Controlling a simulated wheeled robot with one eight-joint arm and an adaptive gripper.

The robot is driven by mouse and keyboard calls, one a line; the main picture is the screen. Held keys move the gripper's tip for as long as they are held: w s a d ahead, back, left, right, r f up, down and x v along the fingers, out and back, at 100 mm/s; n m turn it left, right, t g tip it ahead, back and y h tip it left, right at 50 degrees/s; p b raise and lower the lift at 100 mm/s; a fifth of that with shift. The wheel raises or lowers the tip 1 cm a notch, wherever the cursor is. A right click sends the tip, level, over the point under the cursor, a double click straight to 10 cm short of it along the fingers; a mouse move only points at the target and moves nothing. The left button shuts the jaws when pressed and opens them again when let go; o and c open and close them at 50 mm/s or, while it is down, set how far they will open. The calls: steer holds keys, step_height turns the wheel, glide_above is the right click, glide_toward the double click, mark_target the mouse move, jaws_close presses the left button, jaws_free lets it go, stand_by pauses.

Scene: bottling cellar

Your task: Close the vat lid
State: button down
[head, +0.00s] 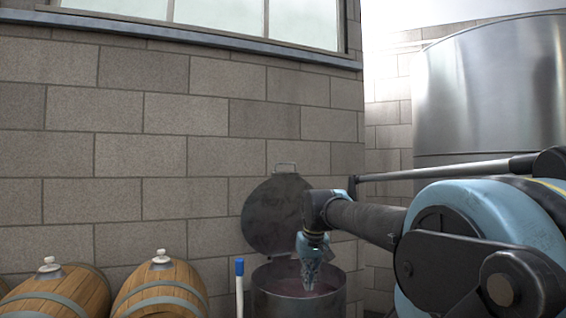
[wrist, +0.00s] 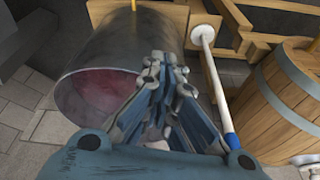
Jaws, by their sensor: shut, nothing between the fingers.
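The vat (head: 298,306) is a dark metal drum with a round open mouth and purplish liquid inside. Its round dark lid (head: 275,214) stands open, tilted up at the back near the wall, with a small handle on its top edge. My gripper (head: 309,284) points down and overlaps the vat mouth in the head view, in front of and below the lid's right side. In the wrist view the fingers (wrist: 163,85) are closed together and empty, beside the vat (wrist: 138,50), whose reddish inside shows. The lid is not visible in the wrist view.
A white pole with a blue end (head: 240,284) stands just left of the vat. A large steel tank (head: 490,90) stands at the right. A block wall is behind. Wooden framing (wrist: 262,30) shows in the wrist view.

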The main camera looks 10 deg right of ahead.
steer(key=w+a+r+n+t+y, duration=0.1)
steer(key=w+r+t, duration=0.1)
steer(key=w+r, duration=2.1)
steer(key=w+r+n+t+y, duration=0.1)
steer(key=w+r+t, duration=0.1)
steer(key=w+r, duration=2.05)
steer(key=shift+a+f, duration=0.2)
steer(key=shift+f, duration=1.55)
steer(key=shift+a+f, duration=0.2)
steer(key=shift+f, duration=1.55)
steer(key=shift+s, duration=0.1)
